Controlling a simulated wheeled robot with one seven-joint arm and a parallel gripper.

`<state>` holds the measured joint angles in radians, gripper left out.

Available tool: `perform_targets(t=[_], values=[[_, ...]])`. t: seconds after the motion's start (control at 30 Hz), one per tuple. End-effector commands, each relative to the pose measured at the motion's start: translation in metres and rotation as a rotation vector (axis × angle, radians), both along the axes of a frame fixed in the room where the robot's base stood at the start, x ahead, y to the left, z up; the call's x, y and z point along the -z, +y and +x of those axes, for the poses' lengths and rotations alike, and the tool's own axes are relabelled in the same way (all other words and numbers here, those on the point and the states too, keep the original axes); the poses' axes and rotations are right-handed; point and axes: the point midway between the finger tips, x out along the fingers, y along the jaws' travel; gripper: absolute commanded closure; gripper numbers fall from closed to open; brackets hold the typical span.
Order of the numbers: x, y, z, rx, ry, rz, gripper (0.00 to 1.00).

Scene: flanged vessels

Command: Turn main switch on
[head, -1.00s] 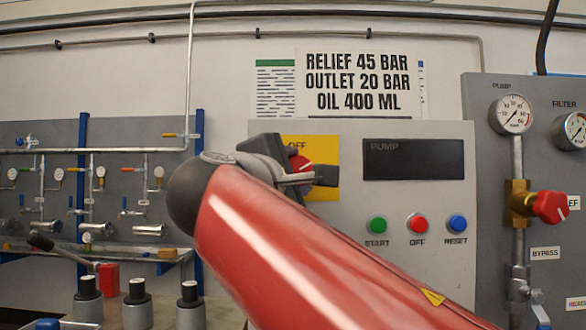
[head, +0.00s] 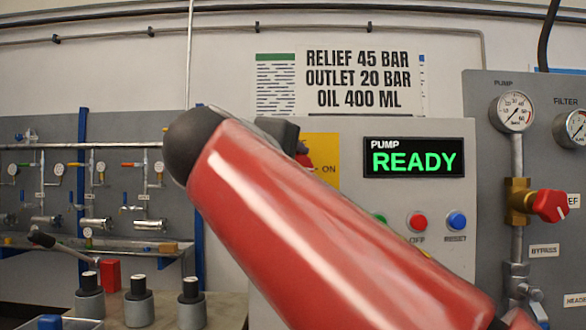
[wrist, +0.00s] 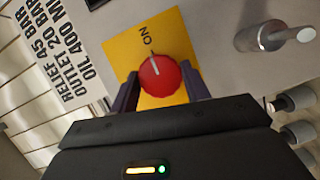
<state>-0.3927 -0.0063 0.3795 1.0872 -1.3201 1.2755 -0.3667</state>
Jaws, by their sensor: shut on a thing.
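The main switch is a red round knob (wrist: 162,80) on a yellow plate (wrist: 120,48) on the grey pump panel. In the wrist view its white pointer line points to the word ON. My gripper (wrist: 159,71) has a dark finger on each side of the knob and is shut on it. The pump display (head: 414,158) is lit and reads READY in green.
A red button (head: 418,222) and a blue button (head: 457,222) sit below the display; the green one is partly hidden by my arm. A pipe with a gauge (head: 514,111) and red valve knob (head: 550,205) stands at the right. Capped cylinders (head: 138,305) stand at lower left.

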Motion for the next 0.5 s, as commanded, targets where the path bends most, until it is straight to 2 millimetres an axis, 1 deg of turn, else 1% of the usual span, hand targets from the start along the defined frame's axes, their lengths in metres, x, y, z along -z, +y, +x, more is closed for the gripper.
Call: perform_targets(t=[0.33,0.37,0.5], values=[[0.0018,0.0000,0.0003,0.001,0.003,0.006,0.76],[0.0018,0.0000,0.0003,0.001,0.003,0.006,0.52],[0.0014,0.0000,0.0003,0.001,0.003,0.004,0.34]])
